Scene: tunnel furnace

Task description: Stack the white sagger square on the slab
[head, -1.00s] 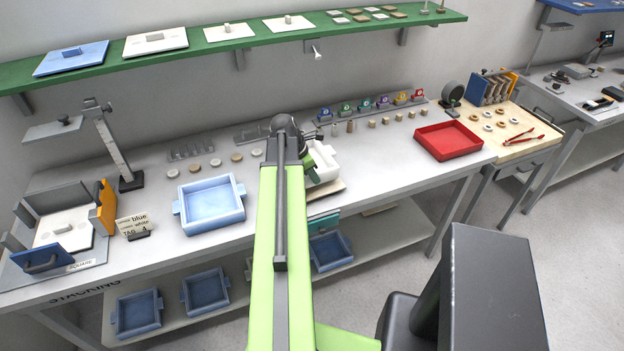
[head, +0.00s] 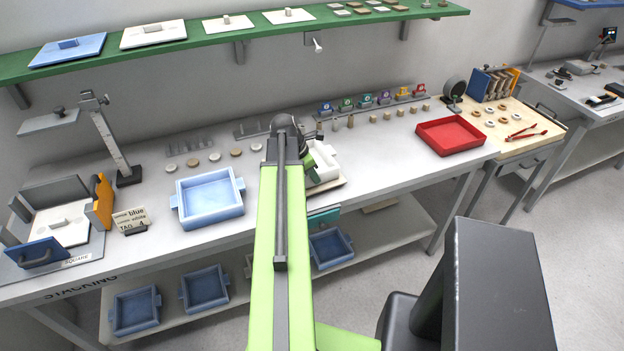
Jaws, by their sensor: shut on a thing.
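The white sagger (head: 325,173) is on the work table just right of my arm, partly hidden by it. A pale beige slab (head: 331,190) shows along the sagger's lower edge. I cannot tell whether the sagger touches it or hangs just above it. My gripper (head: 319,160) is at the sagger's left side, shut on it; its fingertips are mostly hidden. A blue sagger (head: 210,200) stands open and empty on the table to the left of my arm. A card (head: 132,218) beside the fixture reads blue, white and TAG 4.
A fixture marked SQUARE (head: 78,260) at the far left holds a white plate with a knob. A red tray (head: 450,137) is at the right. Small pucks and coloured tags line the back. A green shelf (head: 250,32) with lids hangs above. Blue saggers (head: 205,288) sit below.

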